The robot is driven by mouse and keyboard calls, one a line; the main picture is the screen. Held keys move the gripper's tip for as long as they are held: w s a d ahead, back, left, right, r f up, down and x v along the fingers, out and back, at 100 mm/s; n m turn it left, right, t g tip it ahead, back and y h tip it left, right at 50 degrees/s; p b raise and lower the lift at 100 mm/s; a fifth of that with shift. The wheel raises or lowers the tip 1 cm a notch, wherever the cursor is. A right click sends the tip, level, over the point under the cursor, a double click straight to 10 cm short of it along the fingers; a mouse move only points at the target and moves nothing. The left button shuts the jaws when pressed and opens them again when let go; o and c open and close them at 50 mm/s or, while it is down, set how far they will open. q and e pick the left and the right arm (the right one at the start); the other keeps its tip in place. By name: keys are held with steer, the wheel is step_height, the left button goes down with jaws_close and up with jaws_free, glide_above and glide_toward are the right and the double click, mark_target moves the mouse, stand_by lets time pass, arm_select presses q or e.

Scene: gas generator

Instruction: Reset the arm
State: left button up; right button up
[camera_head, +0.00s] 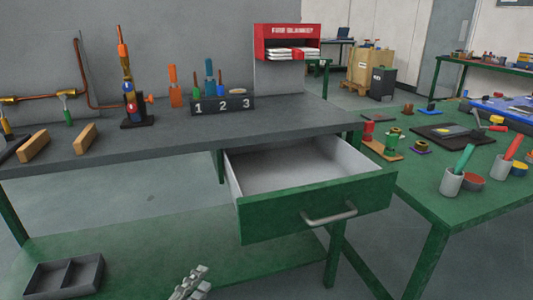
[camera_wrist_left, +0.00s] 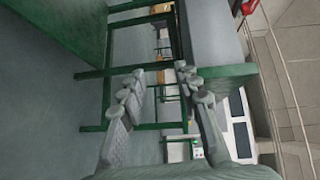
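My left gripper (camera_head: 190,284) shows at the bottom edge of the head view, in front of and below the workbench, left of the drawer. In the left wrist view its two fingers (camera_wrist_left: 160,75) stand apart with nothing between them. The gripper is open and empty, and it touches nothing that I can see. The rest of the left arm is out of the head view. My right gripper is in neither view.
An open, empty drawer (camera_head: 313,212) with a green front juts from the grey workbench (camera_head: 240,130). A divided grey tray (camera_head: 64,277) sits on the green lower shelf (camera_head: 150,243). A green table (camera_head: 425,185) with pots and small parts stands at the right.

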arm_select(q)
steer(key=s+a+f+n+g+y, duration=0.1)
steer(key=a+f+n+g+y, duration=0.2)
steer(key=a+f+n+y, duration=0.45)
steer(key=s+a+f+n+g, duration=0.2)
steer(key=s+f+n+g, duration=0.3)
steer(key=s+f, duration=0.3)
steer(key=s+a+f+n+g, duration=0.2)
steer(key=s+f+n+g, duration=0.2)
steer(key=s+f+n, duration=0.4)
steer(key=shift+s+a+f+g+y, duration=0.4)
steer(key=shift+s+f, duration=0.4)
steer(key=shift+s, duration=0.2)
